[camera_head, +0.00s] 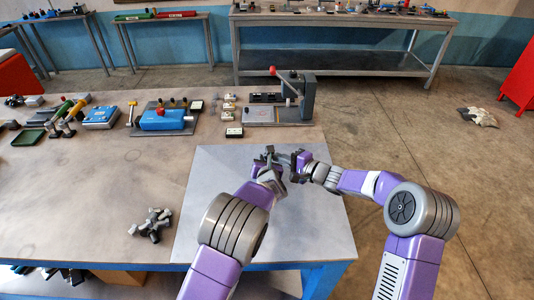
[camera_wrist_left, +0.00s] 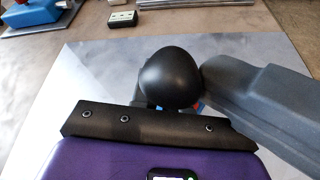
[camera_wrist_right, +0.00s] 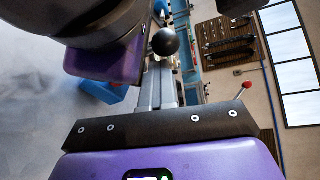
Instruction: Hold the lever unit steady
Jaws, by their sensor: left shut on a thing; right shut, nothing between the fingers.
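My left gripper (camera_head: 269,168) is shut on the lever unit, above the pale grey sheet on the table. Little of the unit shows in the head view. A round black knob (camera_wrist_left: 170,78), apparently the unit's, fills the middle of the left wrist view and hides the left fingertips. The knob also shows in the right wrist view (camera_wrist_right: 165,42), just beyond the right fingertips. My right gripper (camera_head: 299,163) is shut and empty, close beside the left one. Whether it touches the knob cannot be told. A dark grey part (camera_wrist_left: 265,95) stands right of the knob; I cannot tell what it belongs to.
The pale sheet (camera_head: 215,215) is otherwise clear. A grey press-like fixture (camera_head: 297,95) with a red ball stands behind it. A blue device (camera_head: 165,119) and small blocks (camera_head: 234,132) lie to its left. A dark grey jumbled part (camera_head: 150,224) lies front left.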

